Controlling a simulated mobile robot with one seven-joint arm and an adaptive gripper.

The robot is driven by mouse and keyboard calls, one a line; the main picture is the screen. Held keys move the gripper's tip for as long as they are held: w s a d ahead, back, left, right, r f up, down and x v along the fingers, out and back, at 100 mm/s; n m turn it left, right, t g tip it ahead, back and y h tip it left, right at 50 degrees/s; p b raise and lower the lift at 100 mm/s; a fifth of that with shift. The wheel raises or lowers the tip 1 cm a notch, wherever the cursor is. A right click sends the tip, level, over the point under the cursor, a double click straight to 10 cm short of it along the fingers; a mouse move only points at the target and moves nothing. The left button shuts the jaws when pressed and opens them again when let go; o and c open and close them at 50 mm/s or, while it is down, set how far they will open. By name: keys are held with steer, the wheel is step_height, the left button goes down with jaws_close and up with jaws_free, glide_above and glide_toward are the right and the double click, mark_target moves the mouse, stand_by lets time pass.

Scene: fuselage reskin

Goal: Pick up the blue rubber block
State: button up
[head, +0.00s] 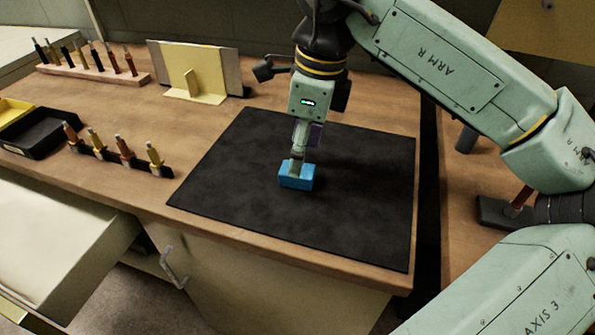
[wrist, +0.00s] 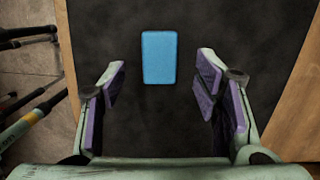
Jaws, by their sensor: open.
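The blue rubber block (head: 297,177) lies on the black mat (head: 350,205) on the workbench. In the wrist view the blue block (wrist: 159,57) lies flat on the mat, between the lines of the fingers and a little beyond their tips. My gripper (head: 300,157) is over the block in the head view and hides part of its top. In the wrist view my gripper (wrist: 157,78) is open, with purple pads on both sides and nothing between them. I cannot tell the exact height of the fingertips above the mat.
A rack of tools (head: 95,65) stands at the back left, and a shorter tool row (head: 118,157) stands left of the mat. A black bin (head: 47,132) is at the far left. A panel on a stand (head: 195,75) is behind. The mat around the block is clear.

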steer(key=f, duration=0.3)
steer(key=f+p, duration=0.1)
steer(key=shift+a+f, duration=0.25)
steer(key=shift+f, duration=0.15)
steer(key=shift+c, duration=0.4)
steer(key=c, duration=1.2)
steer(key=shift+w, duration=0.1)
steer(key=shift+r, duration=0.5)
step_height(320, 180, up, 2)
steer(key=shift+r+b, duration=0.1)
steer(key=shift+b, duration=0.45)
steer(key=s+a+b, duration=0.1)
steer(key=s+a, duration=0.2)
steer(key=a, duration=0.1)
steer(key=s+a+r+b, duration=0.1)
steer(key=s+a, duration=0.3)
steer(key=s+a+r+b, duration=0.1)
steer(key=s+a, duration=0.2)
steer(key=a, duration=0.1)
steer(key=shift+s, duration=0.4)
